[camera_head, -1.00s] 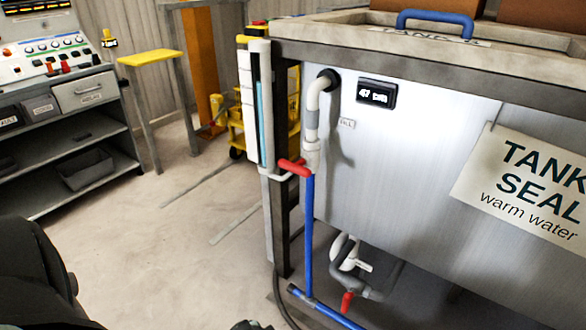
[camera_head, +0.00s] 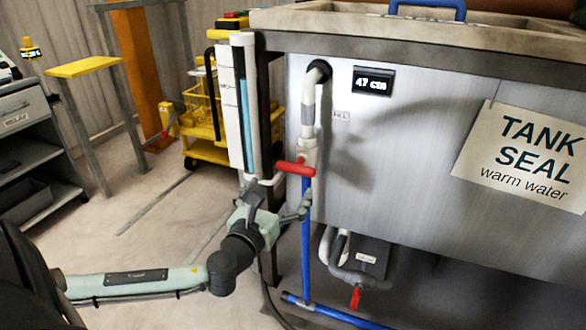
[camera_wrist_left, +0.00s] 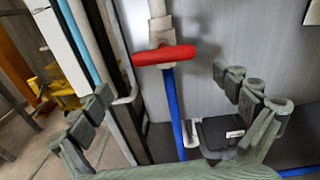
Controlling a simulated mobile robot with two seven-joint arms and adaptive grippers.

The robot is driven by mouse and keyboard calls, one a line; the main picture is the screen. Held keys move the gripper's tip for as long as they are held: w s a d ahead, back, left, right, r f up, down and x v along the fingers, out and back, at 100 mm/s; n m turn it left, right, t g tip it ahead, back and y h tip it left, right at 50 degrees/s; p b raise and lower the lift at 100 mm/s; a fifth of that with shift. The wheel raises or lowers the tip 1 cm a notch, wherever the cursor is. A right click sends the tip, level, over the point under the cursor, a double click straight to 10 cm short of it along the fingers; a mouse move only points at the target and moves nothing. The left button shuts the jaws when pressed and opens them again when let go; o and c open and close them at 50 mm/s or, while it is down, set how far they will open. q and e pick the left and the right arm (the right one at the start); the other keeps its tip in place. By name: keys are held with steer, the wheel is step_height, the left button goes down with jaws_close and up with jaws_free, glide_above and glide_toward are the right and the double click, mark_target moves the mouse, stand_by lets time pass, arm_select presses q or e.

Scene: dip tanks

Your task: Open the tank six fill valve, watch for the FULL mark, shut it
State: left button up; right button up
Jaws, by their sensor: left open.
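The fill valve has a red T-handle (camera_head: 296,168) on a vertical pipe at the tank's (camera_head: 410,150) front left. The handle lies crosswise to the blue pipe (camera_head: 306,240) below. My left gripper (camera_head: 280,197) is open just below and left of the handle. In the left wrist view the red handle (camera_wrist_left: 164,55) shows ahead, between the spread fingers and apart from them. A sight tube (camera_head: 246,110) with a blue column stands at the tank's left edge; I cannot read a FULL mark. The display (camera_head: 374,82) reads 47 cm. My right gripper is out of view.
A second red handle (camera_head: 356,297) sits on the low grey drain pipe under the tank. A yellow trolley (camera_head: 208,120) and a yellow-topped stand (camera_head: 82,66) are behind on the left. The floor left of the tank is open.

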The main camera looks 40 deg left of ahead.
mark_target(294, 171)
arm_select(q)
steer(key=shift+w+d+r+m, duration=0.1)
steer(key=shift+w+r+m, duration=0.3)
steer(key=shift+w, duration=0.05)
steer(key=x, duration=0.7)
steer(key=shift+c, duration=0.2)
steer(key=c, duration=1)
